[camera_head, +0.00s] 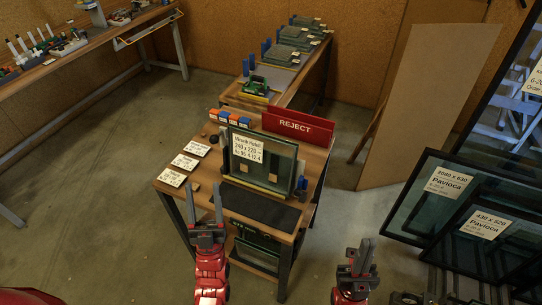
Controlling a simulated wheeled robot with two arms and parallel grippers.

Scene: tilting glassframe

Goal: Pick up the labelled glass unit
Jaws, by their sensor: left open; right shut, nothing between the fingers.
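The labelled glass unit (280,165) stands upright on a small wooden table (170,185). Its white label (247,147) is at its upper left and seems to read 240 x 220. A dark mat (258,206) lies in front of it. My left gripper (205,197) is open and empty, with its fingers pointing up at the table's front left, apart from the glass. My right gripper (361,247) is shut and empty, over the floor right of the table, well apart from the glass.
White cards (185,161) lie on the table's left. A red REJECT sign (297,127) stands behind the glass. More glass sits on a lower shelf (258,254). Large labelled panes (440,200) lean at the right. A workbench (95,48) stands upper left; the floor (90,170) between is clear.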

